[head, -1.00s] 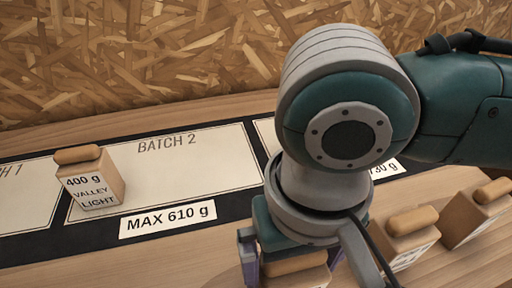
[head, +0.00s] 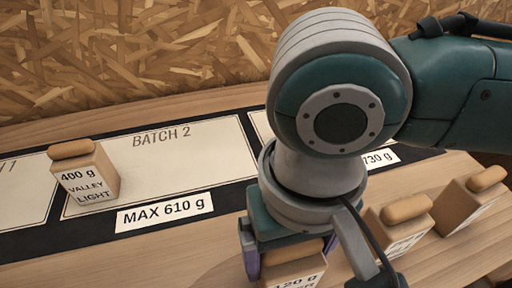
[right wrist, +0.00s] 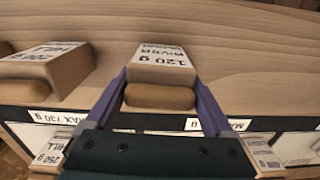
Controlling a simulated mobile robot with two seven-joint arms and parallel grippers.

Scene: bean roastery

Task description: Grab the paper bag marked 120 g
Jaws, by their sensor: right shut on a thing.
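The paper bag marked 120 g (head: 297,272) is a brown block with a rounded tan top and a white label, at the bottom of the head view, partly cut off. My right gripper (head: 288,254) is over it, shut on its top. In the right wrist view, the bag (right wrist: 161,57) is between the two purple fingers of my right gripper (right wrist: 160,88), its label reading 120 g RIVER. I cannot tell whether the bag touches the table. My left gripper is not in view.
Two other bags (head: 402,212) (head: 476,186) stand to the right of the gripper. A 400 g VALLEY LIGHT bag (head: 85,174) stands at the left edge of the BATCH 2 area (head: 190,160), whose rest is clear. A sign reads MAX 610 g (head: 165,212). A chipboard wall stands behind.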

